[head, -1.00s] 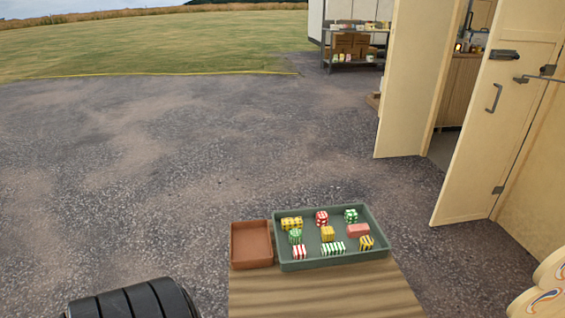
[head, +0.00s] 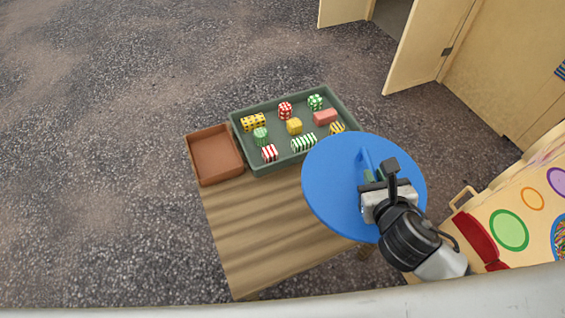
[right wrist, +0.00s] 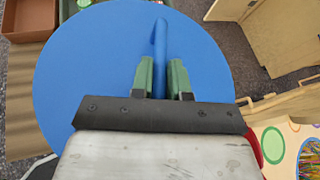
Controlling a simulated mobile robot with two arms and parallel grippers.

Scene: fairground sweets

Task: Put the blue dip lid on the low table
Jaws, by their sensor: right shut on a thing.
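The blue dip lid (head: 335,195) is a flat round disc with a raised blue handle bar. My right gripper (head: 368,178) is shut on that handle. In the right wrist view its green fingers (right wrist: 162,80) stand on both sides of the handle, and the lid (right wrist: 90,70) fills much of the picture. In the head view the lid appears over the right part of the low wooden table (head: 255,235). I cannot tell its height above the table. The lid hides part of the table's right side. My left gripper is not in view.
A green tray (head: 238,140) with several striped and dotted sweets stands at the table's back. An empty brown tray (head: 213,155) is at its left. The table's front left is bare. A painted stall panel (head: 535,210) stands at right.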

